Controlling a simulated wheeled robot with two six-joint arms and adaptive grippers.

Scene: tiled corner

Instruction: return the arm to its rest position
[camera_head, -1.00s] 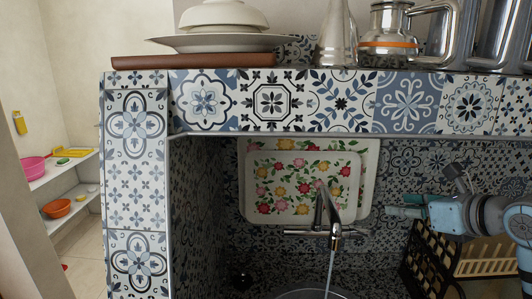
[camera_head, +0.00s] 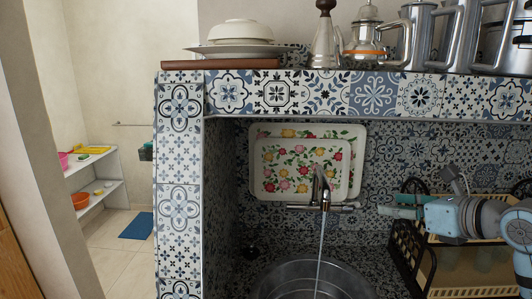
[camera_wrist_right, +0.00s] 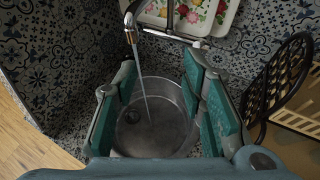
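My right arm comes in from the right in the head view, and its right gripper (camera_head: 388,206) points left in front of the tiled back wall, beside the faucet. In the right wrist view the teal finger pads of my right gripper (camera_wrist_right: 160,72) stand wide apart with nothing between them. Beyond the pads lies the round metal sink basin (camera_wrist_right: 150,120), and water runs into it. My left gripper and arm are not in view.
The faucet (camera_head: 320,190) runs into the sink (camera_head: 305,280). Floral trays (camera_head: 356,133) lean on the wall behind. A black dish rack (camera_head: 400,235) stands under my right arm. A tiled shelf (camera_head: 330,93) overhead bears dishes and metal pots. Floor shows at left.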

